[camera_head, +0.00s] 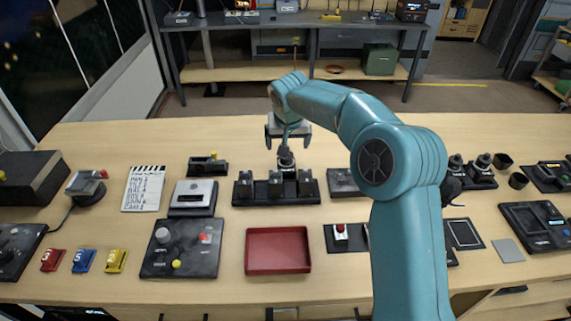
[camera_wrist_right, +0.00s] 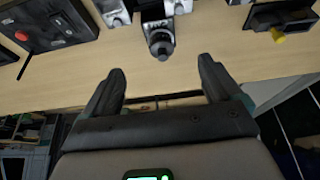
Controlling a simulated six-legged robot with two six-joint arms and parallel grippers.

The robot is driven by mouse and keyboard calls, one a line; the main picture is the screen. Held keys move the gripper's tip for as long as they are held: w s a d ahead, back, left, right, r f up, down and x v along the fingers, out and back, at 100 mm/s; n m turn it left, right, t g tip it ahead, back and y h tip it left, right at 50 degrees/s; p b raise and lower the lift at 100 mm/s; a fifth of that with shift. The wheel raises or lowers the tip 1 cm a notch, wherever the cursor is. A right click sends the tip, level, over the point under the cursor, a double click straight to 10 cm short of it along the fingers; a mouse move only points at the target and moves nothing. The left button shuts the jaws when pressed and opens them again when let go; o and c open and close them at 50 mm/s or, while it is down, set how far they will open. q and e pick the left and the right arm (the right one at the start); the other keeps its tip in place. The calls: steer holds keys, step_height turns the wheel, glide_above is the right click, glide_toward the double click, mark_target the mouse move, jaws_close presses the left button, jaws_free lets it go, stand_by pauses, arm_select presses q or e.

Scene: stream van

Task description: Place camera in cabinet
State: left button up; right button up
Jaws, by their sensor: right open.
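A small dark camera-like object with a round lens (camera_head: 286,160) stands upright at the back of a black rack on the table. It also shows in the right wrist view (camera_wrist_right: 160,42), just beyond my fingertips. My right gripper (camera_head: 287,140) is open and empty at the table's far side, behind and close to this object. In the right wrist view its two dark fingers (camera_wrist_right: 160,78) are spread apart with nothing between them. A wooden cabinet (camera_head: 462,18) stands at the far back right; whether it is the task's cabinet I cannot tell. My left gripper is out of view.
A black rack (camera_head: 276,196) with several dark blocks is mid-table. A red tray (camera_head: 278,250), a control panel (camera_head: 180,248) and a clapperboard-like sheet (camera_head: 143,188) are nearby. My right arm crosses the table's right half. A workbench (camera_head: 240,73) stands behind; the table's far edge is fairly clear.

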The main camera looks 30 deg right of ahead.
mark_target(286, 163)
steer(key=p+x, duration=0.1)
steer(key=x, duration=0.8)
steer(key=shift+s+d+f+p, duration=0.1)
steer(key=shift+p, duration=0.3)
steer(key=shift+f, duration=0.35)
steer(key=p+x, duration=0.2)
steer(key=x, duration=0.2)
steer(key=shift+w+f, duration=0.1)
steer(key=shift+w, duration=0.2)
steer(key=shift+w+d+f, duration=0.1)
steer(key=shift+f, duration=0.35)
steer(key=shift+d, duration=0.1)
